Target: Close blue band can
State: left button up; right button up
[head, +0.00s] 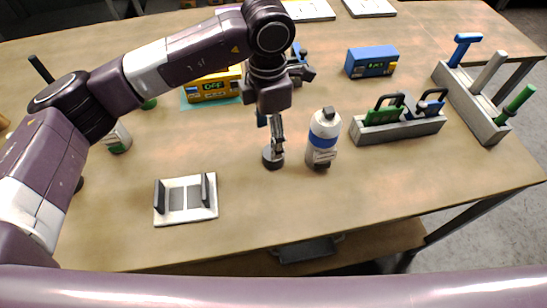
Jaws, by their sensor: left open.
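The blue band can (323,140) stands upright on the table right of centre. It is white and grey with a blue band and a narrower pale top. A small dark round piece (273,158) sits just left of it, apart from the can; it looks like a lid, but I cannot tell for sure. My left gripper (276,140) points down over this dark piece, left of the can, and is open. Its fingers are partly overlapped, and whether they touch the piece is unclear. My right gripper is not in view.
A green band can (119,138) stands at left. A white fixture (185,200) with dark uprights lies front left. A grey holder (398,128) with green and blue handles is right of the can, a tool rack (472,105) farther right. A blue box (371,61) and yellow box (213,87) stand behind.

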pick_arm(q)
jog(key=shift+f, duration=0.45)
jog(key=shift+f+p, duration=0.35)
jog(key=shift+f, duration=0.45)
jog(key=shift+d+f+p, duration=0.15)
jog(key=shift+f+p, duration=0.1)
jog(key=shift+p, duration=0.05)
jog(key=f, duration=0.1)
jog(key=f+p, duration=0.1)
jog(key=f, duration=0.1)
jog(key=shift+w+d+f+p, duration=0.1)
jog(key=shift+d+f+p, duration=0.2)
jog(key=shift+f, duration=0.55)
jog(key=shift+c, duration=0.7)
